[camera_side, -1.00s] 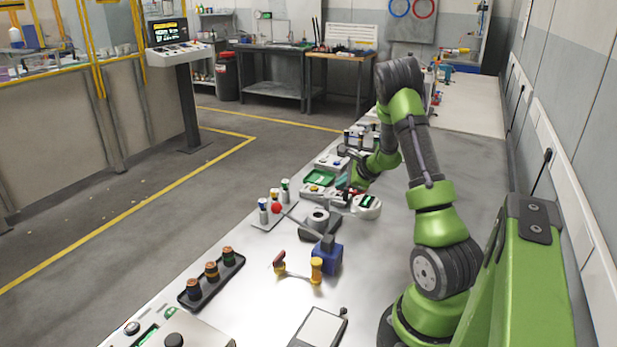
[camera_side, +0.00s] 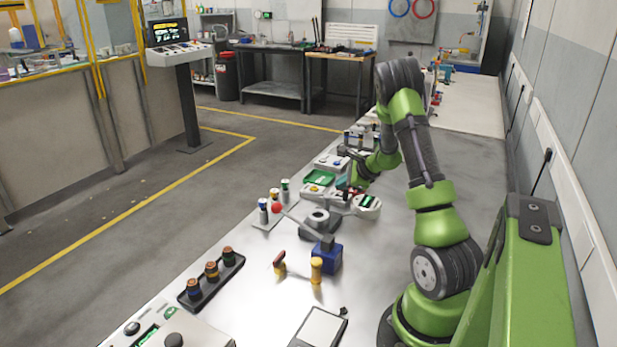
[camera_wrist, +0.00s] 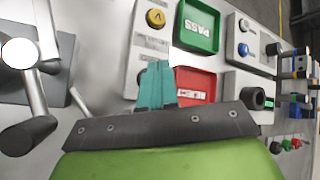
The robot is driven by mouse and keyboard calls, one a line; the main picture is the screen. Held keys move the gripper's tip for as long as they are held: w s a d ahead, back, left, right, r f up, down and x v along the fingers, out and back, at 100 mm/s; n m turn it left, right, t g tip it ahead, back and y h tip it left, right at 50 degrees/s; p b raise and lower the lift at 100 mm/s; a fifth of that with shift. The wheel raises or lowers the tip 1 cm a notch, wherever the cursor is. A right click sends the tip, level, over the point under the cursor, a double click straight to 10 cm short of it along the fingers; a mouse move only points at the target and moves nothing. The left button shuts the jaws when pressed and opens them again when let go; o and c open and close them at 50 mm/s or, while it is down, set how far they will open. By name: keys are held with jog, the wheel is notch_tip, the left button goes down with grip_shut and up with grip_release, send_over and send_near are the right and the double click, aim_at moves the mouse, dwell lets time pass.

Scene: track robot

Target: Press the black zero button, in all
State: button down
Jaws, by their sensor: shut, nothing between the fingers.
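My gripper shows in the wrist view (camera_wrist: 157,82) with its teal fingertips together and empty. The side view shows my gripper (camera_side: 343,183) low over the row of devices on the bench. I cannot clearly pick out a black zero button. A round black part (camera_wrist: 258,98) sits on a white device with a green display, right of the red tray. The fingers hide part of the panel beneath them. Contact cannot be told.
A green PASS tray (camera_wrist: 199,24) lies beyond the fingertips, with a blue button (camera_wrist: 243,50) on a box to its right. A lever fixture (camera_wrist: 32,95) stands at left. In the side view, a blue block (camera_side: 327,258) and a black rack (camera_side: 212,280) stand nearer the camera.

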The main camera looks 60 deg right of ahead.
jog(key=shift+f, duration=0.15)
jog(key=shift+f, duration=0.3)
jog(key=shift+f, duration=0.35)
dwell(1.0)
jog(key=shift+r, duration=0.8)
jog(key=shift+r, duration=2.5)
